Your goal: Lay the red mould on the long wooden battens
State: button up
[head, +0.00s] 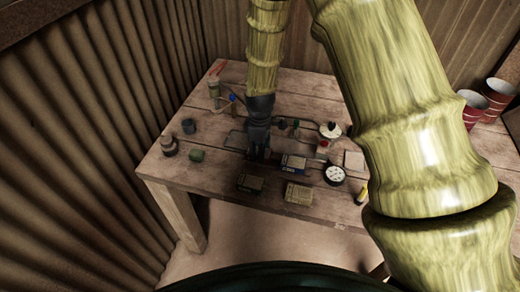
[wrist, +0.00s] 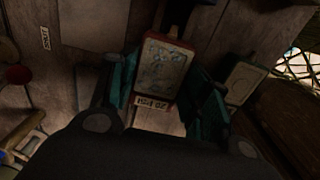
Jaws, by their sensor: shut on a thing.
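In the wrist view, the red mould (wrist: 165,72), a rectangular block with a thin red rim and a pale patterned face, lies between the teal fingers of my gripper (wrist: 167,88). The gripper is shut on it. A small lettered label shows at its near end. In the head view, my gripper (head: 258,153) points down over the middle of the wooden table, and I cannot make out the held mould there. I cannot pick out the long wooden battens in either view.
A round white dish (head: 334,175) and a yellow item (head: 361,192) stand farther right. A green lump (head: 196,155) and dark pots (head: 169,146) are left.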

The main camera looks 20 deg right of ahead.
jog(key=shift+f, duration=0.5)
jog(key=shift+s+f, duration=0.1)
jog(key=o, duration=1.2)
notch_tip(320, 180, up, 12)
jog(key=b, duration=0.3)
jog(key=shift+b, duration=0.4)
jog(key=shift+r, duration=0.25)
